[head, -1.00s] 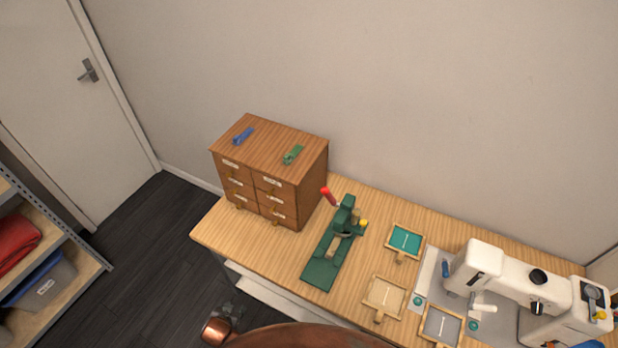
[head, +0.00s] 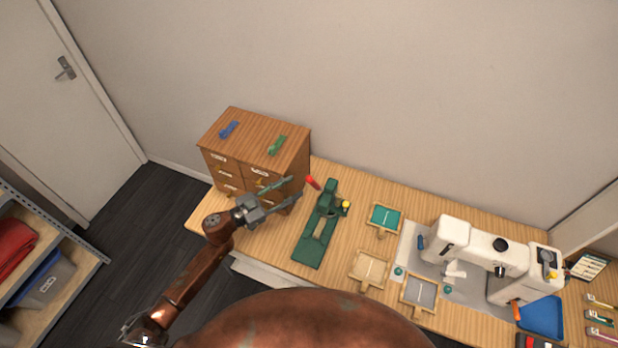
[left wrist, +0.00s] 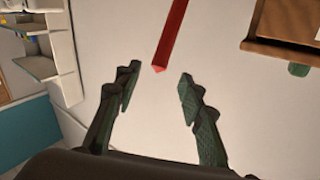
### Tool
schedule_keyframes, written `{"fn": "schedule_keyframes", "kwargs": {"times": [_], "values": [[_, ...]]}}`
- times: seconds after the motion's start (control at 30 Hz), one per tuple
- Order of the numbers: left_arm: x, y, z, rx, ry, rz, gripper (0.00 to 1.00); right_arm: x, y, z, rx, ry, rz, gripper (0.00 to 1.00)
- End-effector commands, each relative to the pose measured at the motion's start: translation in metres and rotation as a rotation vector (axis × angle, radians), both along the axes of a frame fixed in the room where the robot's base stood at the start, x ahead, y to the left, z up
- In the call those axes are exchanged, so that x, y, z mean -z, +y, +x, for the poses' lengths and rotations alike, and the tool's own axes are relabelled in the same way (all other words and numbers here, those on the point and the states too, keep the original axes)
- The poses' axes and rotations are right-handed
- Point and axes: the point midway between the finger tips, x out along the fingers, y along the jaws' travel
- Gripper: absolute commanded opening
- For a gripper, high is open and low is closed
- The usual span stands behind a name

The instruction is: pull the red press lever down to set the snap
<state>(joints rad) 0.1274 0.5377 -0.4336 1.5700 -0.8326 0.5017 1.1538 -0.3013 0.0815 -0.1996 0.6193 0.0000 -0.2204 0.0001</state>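The green snap press (head: 318,225) stands on the wooden table (head: 262,248), right of the drawer cabinet. Its red lever (head: 313,183) sticks up toward the upper left, in a raised position. My left gripper (head: 295,188) is open in front of the cabinet, its fingers pointing right toward the lever. In the left wrist view, the red lever (left wrist: 171,38) lies beyond and between the two spread fingertips (left wrist: 156,90); nothing is between the fingers. The gripper appears apart from the lever. My right gripper is not in view.
The wooden drawer cabinet (head: 250,150) stands close behind the left gripper, with a blue clip (head: 229,129) and a green clip (head: 277,145) on top. Right of the press are framed pads (head: 384,217) and a white sewing machine (head: 480,250).

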Motion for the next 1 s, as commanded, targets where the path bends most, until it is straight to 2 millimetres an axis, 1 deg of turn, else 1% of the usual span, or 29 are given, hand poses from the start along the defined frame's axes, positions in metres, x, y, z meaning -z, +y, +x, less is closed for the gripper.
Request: {"fn": "schedule_keyframes", "kwargs": {"times": [0.13,0.3,0.5,0.63,0.87,1.0], "values": [[-0.002,-0.016,0.010,0.008,-0.001,-0.003,0.37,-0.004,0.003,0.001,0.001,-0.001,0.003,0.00],[-0.003,-0.037,0.028,0.006,0.000,-0.004,0.37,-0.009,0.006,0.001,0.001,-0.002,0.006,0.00],[-0.001,-0.055,0.042,0.004,0.000,-0.002,0.37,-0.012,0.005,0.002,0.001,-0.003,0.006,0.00],[-0.001,-0.060,0.045,0.004,0.000,-0.002,0.37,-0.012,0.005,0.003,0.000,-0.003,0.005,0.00],[-0.001,-0.060,0.046,0.004,0.000,-0.002,0.37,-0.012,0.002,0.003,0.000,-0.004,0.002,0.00],[-0.001,-0.060,0.046,0.004,0.000,-0.002,0.28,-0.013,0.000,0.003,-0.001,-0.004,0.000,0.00]]}}
